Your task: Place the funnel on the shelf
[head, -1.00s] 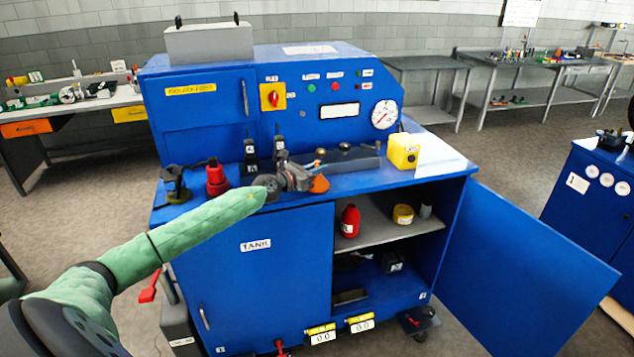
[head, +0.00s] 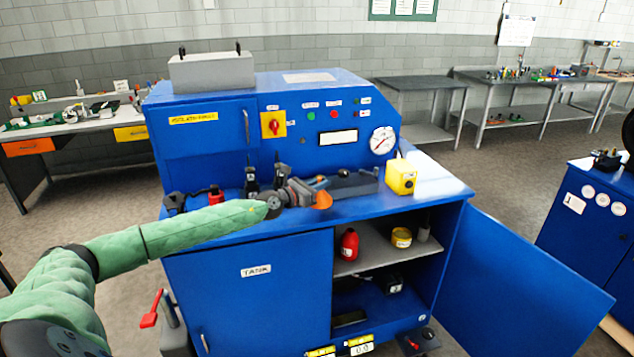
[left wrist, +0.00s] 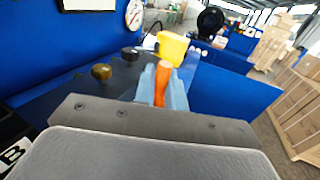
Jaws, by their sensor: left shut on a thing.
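My left gripper (head: 312,188) is shut on the orange funnel (head: 322,200), above the worktop of the blue cabinet. In the left wrist view the funnel (left wrist: 162,82) shows as an orange piece between the two grey-blue fingers (left wrist: 163,88); its full shape is hidden. The grey shelf (head: 372,263) is inside the open right side of the cabinet, below and to the right of the gripper. A red bottle (head: 349,244) and a yellow round container (head: 401,237) stand on it, with a small grey item (head: 423,232) further right. My right gripper is not in view.
The blue cabinet door (head: 515,290) stands open to the right. A yellow box (head: 401,177) sits on the worktop's right part (head: 437,183). Black tools and a red-topped item (head: 216,194) stand behind my arm. The shelf's front between bottle and container has some room.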

